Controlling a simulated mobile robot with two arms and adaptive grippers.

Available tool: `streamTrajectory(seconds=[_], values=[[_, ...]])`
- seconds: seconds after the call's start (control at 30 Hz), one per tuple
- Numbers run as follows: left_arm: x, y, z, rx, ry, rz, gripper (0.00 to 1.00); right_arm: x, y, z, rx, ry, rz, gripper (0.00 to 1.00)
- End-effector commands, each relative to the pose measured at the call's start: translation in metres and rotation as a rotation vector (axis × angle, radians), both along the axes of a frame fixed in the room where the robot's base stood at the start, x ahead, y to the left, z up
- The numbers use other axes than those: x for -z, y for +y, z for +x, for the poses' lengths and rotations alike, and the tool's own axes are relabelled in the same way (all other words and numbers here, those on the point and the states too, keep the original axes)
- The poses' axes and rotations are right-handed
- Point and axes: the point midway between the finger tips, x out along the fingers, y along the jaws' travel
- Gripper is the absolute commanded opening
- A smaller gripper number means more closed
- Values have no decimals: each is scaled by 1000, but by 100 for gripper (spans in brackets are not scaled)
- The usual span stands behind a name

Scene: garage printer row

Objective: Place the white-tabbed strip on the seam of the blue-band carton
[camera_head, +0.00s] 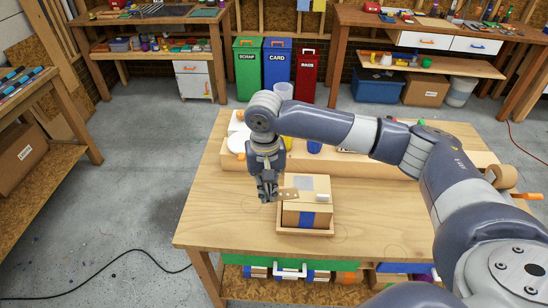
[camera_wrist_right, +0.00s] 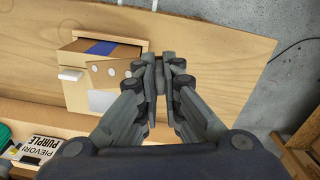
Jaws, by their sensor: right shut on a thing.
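The carton (camera_head: 291,216) sits in a shallow wooden tray (camera_head: 303,232) on the workbench, its blue band (camera_head: 308,220) on the front side. The band also shows in the right wrist view (camera_wrist_right: 100,47). My right gripper (camera_head: 268,192) is at the carton's left edge, pointing down, shut on the end of a thin tan strip (camera_head: 288,194) with pale dots. The strip reaches over the carton top; its dots show in the wrist view (camera_wrist_right: 111,71). A white tab (camera_head: 322,198) lies in line with it at the carton's right edge. I cannot tell whether the strip touches the carton.
A grey patch (camera_head: 304,183) is on the carton top. A wooden rack (camera_head: 350,163) with cups and other items runs along the bench's back. The bench (camera_head: 212,215) is clear left of the carton. Green, blue and red bins stand behind.

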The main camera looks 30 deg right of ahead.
Motion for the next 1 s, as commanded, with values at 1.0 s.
streamTrajectory(seconds=[1.0], values=[[-21, -12, -1, -3, -1, -15, 40, 62, -70, 38, 239, -2, -3, 0]])
